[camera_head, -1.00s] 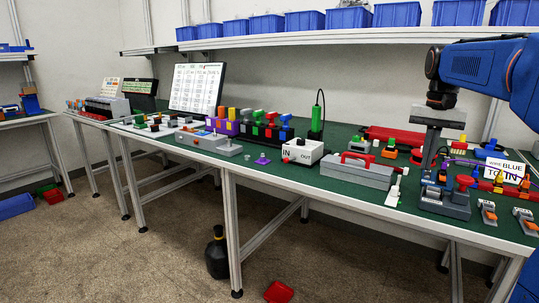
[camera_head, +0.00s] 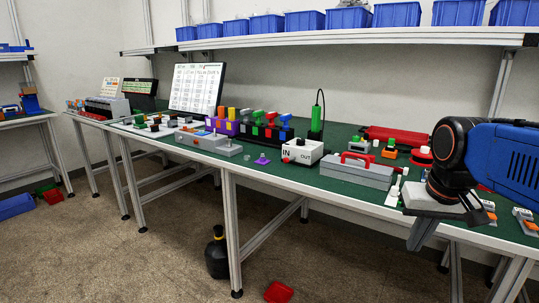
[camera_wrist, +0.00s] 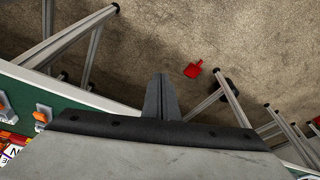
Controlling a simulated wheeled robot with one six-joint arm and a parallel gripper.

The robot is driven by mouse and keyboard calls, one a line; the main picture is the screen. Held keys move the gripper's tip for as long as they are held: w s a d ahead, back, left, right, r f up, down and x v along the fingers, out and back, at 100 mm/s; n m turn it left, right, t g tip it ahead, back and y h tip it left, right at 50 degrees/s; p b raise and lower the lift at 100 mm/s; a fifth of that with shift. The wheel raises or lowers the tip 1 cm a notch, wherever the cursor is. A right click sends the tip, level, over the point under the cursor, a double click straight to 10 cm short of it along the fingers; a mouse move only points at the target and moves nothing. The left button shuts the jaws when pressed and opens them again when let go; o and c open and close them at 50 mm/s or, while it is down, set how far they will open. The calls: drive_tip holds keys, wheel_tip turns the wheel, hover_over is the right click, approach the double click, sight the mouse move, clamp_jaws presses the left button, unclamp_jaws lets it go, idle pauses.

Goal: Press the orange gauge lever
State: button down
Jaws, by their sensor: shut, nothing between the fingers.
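My gripper (camera_head: 422,236) is shut and empty, its dark fingers pointing down at the bench's front edge, apparently beyond it. In the wrist view the closed fingers (camera_wrist: 160,97) stand over the floor. I cannot tell for sure which piece is the orange gauge lever. A small grey block with an orange part (camera_wrist: 40,117) shows at the left of the wrist view, away from the fingers. Similar grey-and-orange pieces (camera_head: 489,213) show to the right of my wrist in the head view. My arm hides the bench behind it.
The green bench (camera_head: 345,191) carries a grey toolbox with a red handle (camera_head: 355,171), a white IN/OUT box (camera_head: 303,151) and an orange block with a green top (camera_head: 389,148). Blue bins (camera_head: 348,18) line the shelf above. Open floor lies in front.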

drive_tip(key=s+a+f+n+t, duration=0.1)
drive_tip(key=s+a+f+n, duration=0.1)
drive_tip(key=s+f, duration=0.7)
drive_tip(key=shift+s+a+f+t, duration=0.3)
drive_tip(key=shift+a+f, duration=0.2)
drive_tip(key=shift+f, duration=0.4)
drive_tip(key=shift+r, duration=0.1)
